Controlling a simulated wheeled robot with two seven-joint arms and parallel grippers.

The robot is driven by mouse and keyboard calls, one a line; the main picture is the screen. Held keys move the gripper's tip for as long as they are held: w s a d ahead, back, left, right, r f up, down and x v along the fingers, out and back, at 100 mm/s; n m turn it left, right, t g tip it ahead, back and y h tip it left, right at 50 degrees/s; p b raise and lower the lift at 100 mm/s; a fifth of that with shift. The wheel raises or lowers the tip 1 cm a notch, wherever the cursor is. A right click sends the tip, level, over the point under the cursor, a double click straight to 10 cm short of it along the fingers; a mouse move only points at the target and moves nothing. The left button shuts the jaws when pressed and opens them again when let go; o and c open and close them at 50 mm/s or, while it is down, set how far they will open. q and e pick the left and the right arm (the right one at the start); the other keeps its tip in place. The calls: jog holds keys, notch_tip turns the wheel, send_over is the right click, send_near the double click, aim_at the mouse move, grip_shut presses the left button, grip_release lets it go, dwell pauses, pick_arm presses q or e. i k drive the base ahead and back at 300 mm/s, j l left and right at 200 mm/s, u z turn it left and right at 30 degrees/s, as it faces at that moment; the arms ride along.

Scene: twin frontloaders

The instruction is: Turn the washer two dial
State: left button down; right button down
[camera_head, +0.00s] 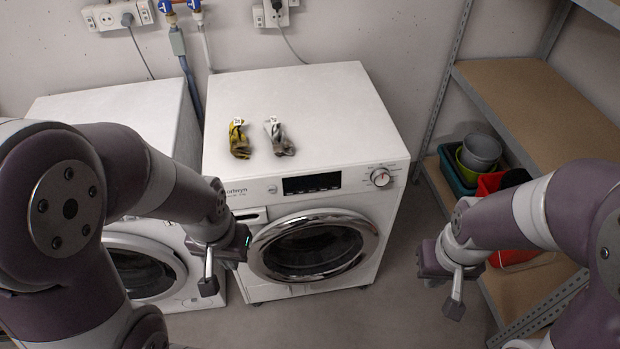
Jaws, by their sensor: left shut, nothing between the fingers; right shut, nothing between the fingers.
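Two white front-loading washers stand side by side against the wall. The right washer (352,105) shows its top, its dark display, a chrome-rimmed round door (312,247) that looks closed, and a round dial (380,177) at the right end of its panel. The left washer (118,100) is largely hidden behind my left arm, and its dial is not visible. My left gripper (208,285) is shut and empty, in front of the gap between the washers, left of the round door. My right gripper (453,308) is shut and empty, to the right of and below the dial, apart from it.
A yellow-black item (239,139) and a grey-white item (279,137) lie on the right washer. Wall outlets (118,15) and hoses are behind. Grey floor (385,300) is clear between my grippers.

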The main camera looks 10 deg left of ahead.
aim_at(381, 177)
jog(key=i+l+u, duration=0.1)
jog(key=l+u, duration=0.15)
jog(key=l, duration=0.5)
jog(key=i+l+u, duration=0.1)
jog(key=l+u, duration=0.2)
jog(key=l, duration=0.45)
